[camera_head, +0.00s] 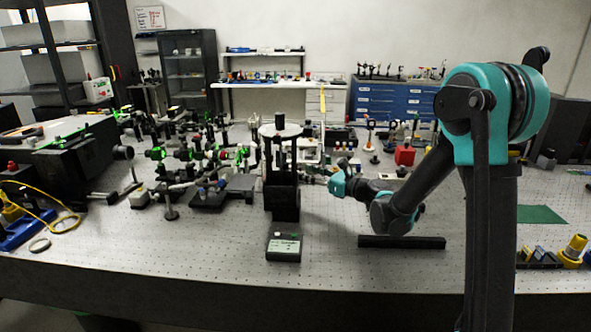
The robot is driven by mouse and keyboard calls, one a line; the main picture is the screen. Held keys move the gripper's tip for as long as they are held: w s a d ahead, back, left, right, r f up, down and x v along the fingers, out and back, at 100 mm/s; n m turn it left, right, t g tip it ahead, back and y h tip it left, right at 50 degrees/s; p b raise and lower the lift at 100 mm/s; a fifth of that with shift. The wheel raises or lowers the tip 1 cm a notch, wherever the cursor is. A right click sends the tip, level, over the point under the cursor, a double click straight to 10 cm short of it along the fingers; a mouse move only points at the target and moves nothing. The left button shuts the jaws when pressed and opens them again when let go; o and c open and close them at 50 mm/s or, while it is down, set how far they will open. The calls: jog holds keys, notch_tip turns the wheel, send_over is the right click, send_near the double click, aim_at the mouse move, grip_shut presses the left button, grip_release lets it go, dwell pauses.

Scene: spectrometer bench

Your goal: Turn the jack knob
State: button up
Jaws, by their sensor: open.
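A tall black stand (283,204) with a round plate on top stands near the middle of the bench. It could be the jack, but I cannot make out a knob on it for certain. My gripper (325,174) is small in the head view, just right of this stand, with my teal and black arm reaching in from the right. Its fingers are hard to see against the optics behind, and nothing clearly shows between them. I cannot tell whether it touches anything.
A black box with a small display (284,247) lies in front of the stand. A black bar (402,242) lies below my forearm. Crowded optics (205,160) fill the bench to the left. The front strip of the perforated bench (180,255) is mostly clear.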

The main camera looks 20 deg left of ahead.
jog(key=shift+v, duration=1.05)
